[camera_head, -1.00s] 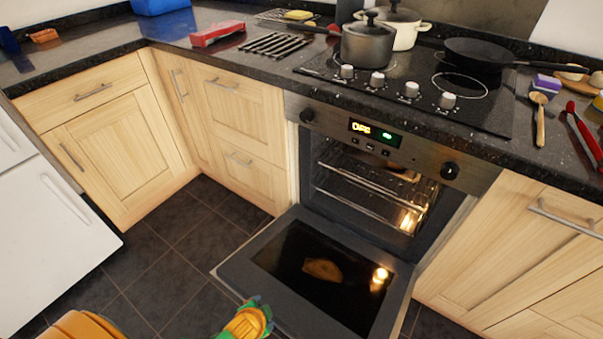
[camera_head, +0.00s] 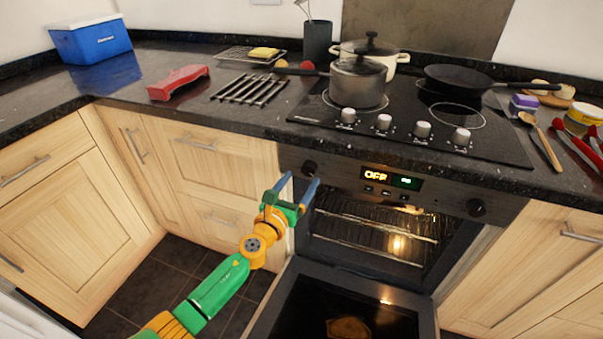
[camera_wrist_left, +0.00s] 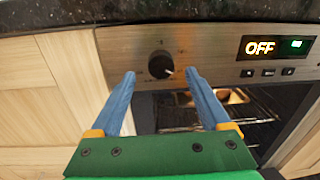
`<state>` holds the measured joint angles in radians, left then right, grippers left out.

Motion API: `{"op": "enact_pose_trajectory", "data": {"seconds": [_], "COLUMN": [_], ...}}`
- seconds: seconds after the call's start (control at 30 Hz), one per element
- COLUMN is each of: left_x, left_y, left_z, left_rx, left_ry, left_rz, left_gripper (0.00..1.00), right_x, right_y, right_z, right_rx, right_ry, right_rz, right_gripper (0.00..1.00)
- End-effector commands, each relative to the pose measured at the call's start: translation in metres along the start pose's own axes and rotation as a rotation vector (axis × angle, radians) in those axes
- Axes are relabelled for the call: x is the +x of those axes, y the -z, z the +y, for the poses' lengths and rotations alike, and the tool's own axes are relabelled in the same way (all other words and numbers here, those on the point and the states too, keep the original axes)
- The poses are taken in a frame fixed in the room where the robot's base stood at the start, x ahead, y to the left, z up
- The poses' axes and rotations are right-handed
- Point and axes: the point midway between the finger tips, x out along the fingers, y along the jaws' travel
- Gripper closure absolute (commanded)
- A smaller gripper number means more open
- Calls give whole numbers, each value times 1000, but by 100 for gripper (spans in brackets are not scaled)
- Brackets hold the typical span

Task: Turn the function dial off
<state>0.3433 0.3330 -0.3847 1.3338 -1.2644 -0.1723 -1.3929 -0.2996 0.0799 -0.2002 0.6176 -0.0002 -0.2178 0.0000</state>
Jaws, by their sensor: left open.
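The oven's control panel (camera_head: 345,172) carries two black dials. The left dial (camera_head: 310,168) is also in the left wrist view (camera_wrist_left: 160,64), where its pale pointer mark points to the lower right. The right dial (camera_head: 476,207) sits at the panel's other end. My left gripper (camera_head: 303,179) is open, its two blue fingers pointing at the left dial. In the left wrist view its fingertips (camera_wrist_left: 160,73) lie either side of and slightly below the dial; I cannot tell whether they touch it. The lit display (camera_head: 391,178) reads OFF. My right gripper is not in view.
The oven door (camera_head: 290,312) hangs open below the panel, and a lamp glows inside the oven. The granite worktop (camera_head: 250,118) overhangs above the panel. The hob (camera_head: 420,130) holds a pot (camera_head: 358,85) and a black pan (camera_head: 458,78).

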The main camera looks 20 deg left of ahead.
Motion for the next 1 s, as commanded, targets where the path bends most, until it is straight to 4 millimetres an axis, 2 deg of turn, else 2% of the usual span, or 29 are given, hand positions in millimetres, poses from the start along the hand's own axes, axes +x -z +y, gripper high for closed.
{"op": "enact_pose_trajectory", "data": {"seconds": [0.03, 0.2, 0.53, 0.57, 0.83, 1.0], "left_x": [10, 32, 37, 37, 36, 36], "left_y": [4, 4, 2, 2, 2, 2], "left_z": [0, 1, 0, 0, 0, 0], "left_rx": [-2, -4, -6, -7, -7, -13], "left_ry": [-2, -3, -2, -2, -2, -2], "left_rz": [-2, 0, 2, 2, 3, 2], "left_gripper": [20, 20, 20, 25, 98, 100], "right_x": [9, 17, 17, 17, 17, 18], "right_y": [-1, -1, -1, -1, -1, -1], "right_z": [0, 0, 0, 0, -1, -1], "right_rx": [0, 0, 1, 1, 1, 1], "right_ry": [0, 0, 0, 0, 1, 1], "right_rz": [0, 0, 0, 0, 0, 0], "right_gripper": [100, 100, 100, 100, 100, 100]}}
